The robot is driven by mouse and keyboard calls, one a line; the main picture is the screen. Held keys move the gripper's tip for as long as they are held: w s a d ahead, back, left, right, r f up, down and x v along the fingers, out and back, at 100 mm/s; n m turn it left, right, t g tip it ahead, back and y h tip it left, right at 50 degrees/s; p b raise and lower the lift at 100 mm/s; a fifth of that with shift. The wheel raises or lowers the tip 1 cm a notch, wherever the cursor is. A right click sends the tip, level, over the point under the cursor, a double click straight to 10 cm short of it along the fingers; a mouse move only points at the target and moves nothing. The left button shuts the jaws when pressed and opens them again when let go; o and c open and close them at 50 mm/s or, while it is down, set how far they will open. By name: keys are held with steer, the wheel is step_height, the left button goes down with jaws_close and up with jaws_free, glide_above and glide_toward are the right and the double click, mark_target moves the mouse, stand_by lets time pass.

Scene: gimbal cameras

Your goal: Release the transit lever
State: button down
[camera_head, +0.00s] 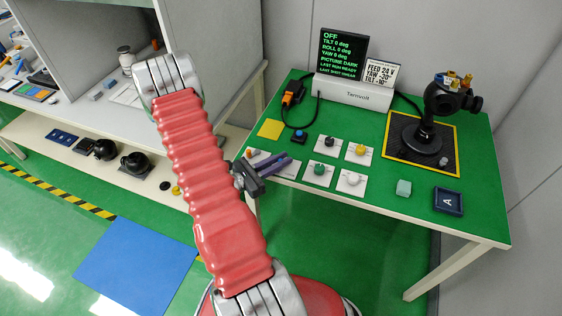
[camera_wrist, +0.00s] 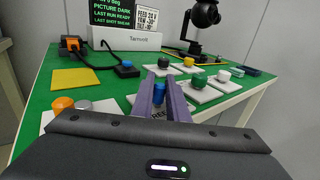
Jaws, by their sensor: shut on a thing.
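My gripper (camera_wrist: 159,84) is shut on a blue upright piece (camera_wrist: 159,95), seen between its two purple fingers in the wrist view; this looks like the transit lever. It stands over a white plate (camera_wrist: 157,112) with partly hidden lettering ending in "REE". In the head view my gripper (camera_head: 290,160) reaches over the near left part of the green table, and the fingers hide the blue piece. The black gimbal camera (camera_head: 447,100) stands upright on a yellow-edged black mat (camera_head: 393,152) at the table's right.
Plates with black (camera_head: 329,142), yellow (camera_head: 361,149), green (camera_head: 319,168) and white (camera_head: 352,179) knobs lie close right of my gripper. A blue button (camera_head: 299,136) and yellow sheet (camera_head: 270,128) lie behind it. The screen (camera_head: 341,53) reads OFF. A dark tray (camera_head: 448,200) sits front right.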

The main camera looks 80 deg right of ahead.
steer(key=shift+w+d+m+g+y, duration=0.15)
steer(key=shift+w+m+g+y, duration=0.05)
steer(key=shift+m+g+y, duration=0.55)
steer(key=c, duration=1.7)
jaws_free()
steer(key=shift+c, duration=0.2)
steer(key=v, duration=1.4)
steer(key=shift+s+f, duration=0.1)
